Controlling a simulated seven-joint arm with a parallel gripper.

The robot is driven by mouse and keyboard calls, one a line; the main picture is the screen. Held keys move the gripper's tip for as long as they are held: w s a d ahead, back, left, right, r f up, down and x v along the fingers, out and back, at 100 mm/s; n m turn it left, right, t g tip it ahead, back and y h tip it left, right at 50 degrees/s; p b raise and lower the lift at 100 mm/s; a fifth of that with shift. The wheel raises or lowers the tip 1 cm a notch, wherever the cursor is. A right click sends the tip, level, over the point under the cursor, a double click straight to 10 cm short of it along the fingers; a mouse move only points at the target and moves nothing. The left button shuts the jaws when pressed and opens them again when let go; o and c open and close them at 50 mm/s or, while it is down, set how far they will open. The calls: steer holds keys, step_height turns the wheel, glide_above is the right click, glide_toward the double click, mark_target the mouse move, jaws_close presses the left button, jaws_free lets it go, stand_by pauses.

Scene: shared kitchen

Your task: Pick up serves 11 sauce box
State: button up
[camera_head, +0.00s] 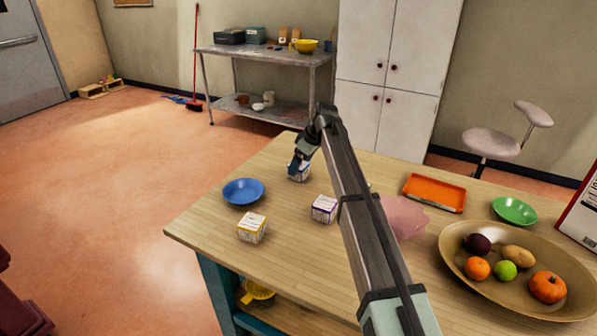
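Three small printed boxes are on the wooden table. A white box with yellow edges (252,229) sits near the left edge. A white box with purple edges (324,209) sits to its right, close to my arm. A third white box with dark blue markings (299,174) is farther back, partly covered by my gripper (297,168). My gripper points down at this third box, at or just above its top. The print is too small to read, so I cannot tell which box is the serves 11 sauce box. The fingers are too small and dark to tell open from shut.
A pink object (404,216) is partly behind my arm. An orange tray (434,193), a green plate (514,210) and a large fruit bowl (454,249) fill the right side. Bare wood surrounds the front boxes.

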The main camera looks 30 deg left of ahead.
steer(key=shift+x, duration=1.55)
steer(key=shift+c, duration=0.2)
steer(key=c, duration=1.1)
steer(key=shift+r, duration=0.1)
